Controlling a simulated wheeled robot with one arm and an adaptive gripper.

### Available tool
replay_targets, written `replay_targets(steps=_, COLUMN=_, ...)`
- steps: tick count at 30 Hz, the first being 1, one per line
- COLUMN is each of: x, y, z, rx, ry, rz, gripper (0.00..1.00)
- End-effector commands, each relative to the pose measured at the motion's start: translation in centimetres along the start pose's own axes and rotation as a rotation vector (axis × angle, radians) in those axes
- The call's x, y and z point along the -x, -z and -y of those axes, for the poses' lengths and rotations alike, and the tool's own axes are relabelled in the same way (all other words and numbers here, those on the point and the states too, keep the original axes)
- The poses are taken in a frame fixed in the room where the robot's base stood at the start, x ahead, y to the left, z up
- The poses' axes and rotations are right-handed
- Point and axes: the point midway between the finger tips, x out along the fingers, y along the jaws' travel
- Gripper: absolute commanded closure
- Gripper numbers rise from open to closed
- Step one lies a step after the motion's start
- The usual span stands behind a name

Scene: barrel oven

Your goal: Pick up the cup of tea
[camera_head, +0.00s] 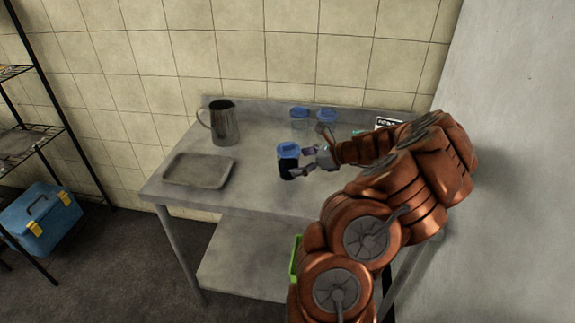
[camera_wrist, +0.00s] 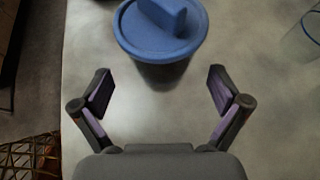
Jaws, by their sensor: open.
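A dark cup with a blue lid (camera_head: 288,162) stands upright on the metal table (camera_head: 180,192). In the wrist view the blue-lidded cup (camera_wrist: 160,35) is at the top, just ahead of my gripper and centred between the line of its fingers. My gripper (camera_head: 300,165) is at the cup's right side in the head view. In the wrist view my gripper (camera_wrist: 160,92) has its two fingers spread wide, with nothing between the tips. I take the dark cup to be the cup of tea; its contents are hidden by the lid.
A metal pitcher (camera_head: 225,124) and a shallow grey tray (camera_head: 186,169) stand on the table's left. Two clear cups with blue lids, one left (camera_head: 300,116) and one right (camera_head: 326,118), stand at the back. A blue toolbox (camera_head: 40,215) is on the shelf at left.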

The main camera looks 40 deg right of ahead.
Motion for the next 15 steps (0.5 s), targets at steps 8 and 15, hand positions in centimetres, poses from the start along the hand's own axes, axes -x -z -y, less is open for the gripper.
replay_targets(steps=8, x=-3.5, y=-0.3, z=0.1, rx=0.001, ry=-0.004, rz=0.0, gripper=0.01)
replay_targets(steps=15, x=-4.5, y=-0.2, z=0.2, rx=0.003, ry=-0.001, rz=0.0, gripper=0.01)
